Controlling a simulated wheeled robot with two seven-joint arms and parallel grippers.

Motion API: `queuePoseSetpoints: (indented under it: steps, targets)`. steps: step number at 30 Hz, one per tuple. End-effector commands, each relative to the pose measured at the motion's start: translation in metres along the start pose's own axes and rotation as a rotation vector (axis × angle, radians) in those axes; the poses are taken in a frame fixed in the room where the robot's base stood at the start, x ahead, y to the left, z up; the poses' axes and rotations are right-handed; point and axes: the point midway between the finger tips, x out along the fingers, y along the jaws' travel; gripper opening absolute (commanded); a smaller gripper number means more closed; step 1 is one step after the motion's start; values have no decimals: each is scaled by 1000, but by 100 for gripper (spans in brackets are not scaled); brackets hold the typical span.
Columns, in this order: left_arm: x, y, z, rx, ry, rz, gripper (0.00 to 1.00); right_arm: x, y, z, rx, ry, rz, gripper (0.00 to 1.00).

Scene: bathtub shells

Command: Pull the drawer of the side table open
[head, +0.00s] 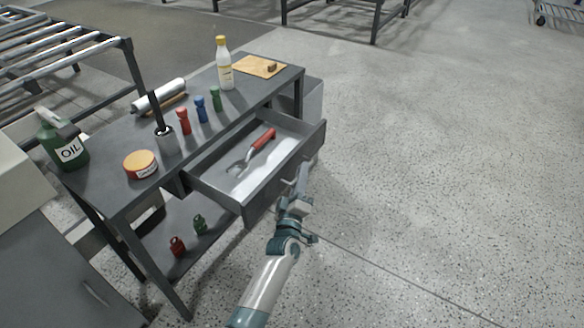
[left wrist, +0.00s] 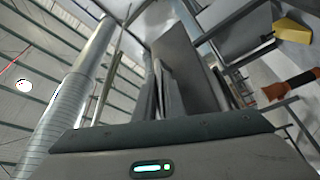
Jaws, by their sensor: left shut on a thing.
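The dark grey side table (head: 112,192) stands at the left of the head view. Its drawer (head: 222,190) is pulled out toward the right, and its inside is visible. My left gripper (head: 301,178) is at the outer face of the drawer front, shut on the drawer handle (head: 288,183). The fingers (left wrist: 165,95) hide most of the grip in the left wrist view. My right gripper is not in view.
On the table top stand a green oil can (head: 62,142), an orange-lidded tin (head: 140,164), a pale bottle (head: 224,65) and several small coloured bottles (head: 201,108). Two small items (head: 199,224) are on the lower shelf. The floor (head: 430,170) to the right is clear.

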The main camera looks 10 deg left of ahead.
Motion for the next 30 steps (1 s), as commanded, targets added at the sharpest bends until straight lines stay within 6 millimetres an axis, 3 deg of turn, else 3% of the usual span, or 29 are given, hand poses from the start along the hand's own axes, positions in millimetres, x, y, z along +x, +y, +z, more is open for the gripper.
queuePoseSetpoints:
  steps: [12, 13, 14, 25, 30]
  targets:
    - [-2, 2, 4, 1, 0, -1, 0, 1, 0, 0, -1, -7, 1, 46]
    - [-2, 2, 4, 1, 0, -1, 12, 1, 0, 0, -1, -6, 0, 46]
    - [-2, 2, 4, 1, 0, -1, 17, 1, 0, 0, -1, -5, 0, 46]
    - [-3, 2, 3, 1, 0, -1, 17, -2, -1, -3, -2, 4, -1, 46]
    - [-12, 1, 4, 1, -1, -2, 17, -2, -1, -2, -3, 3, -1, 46]
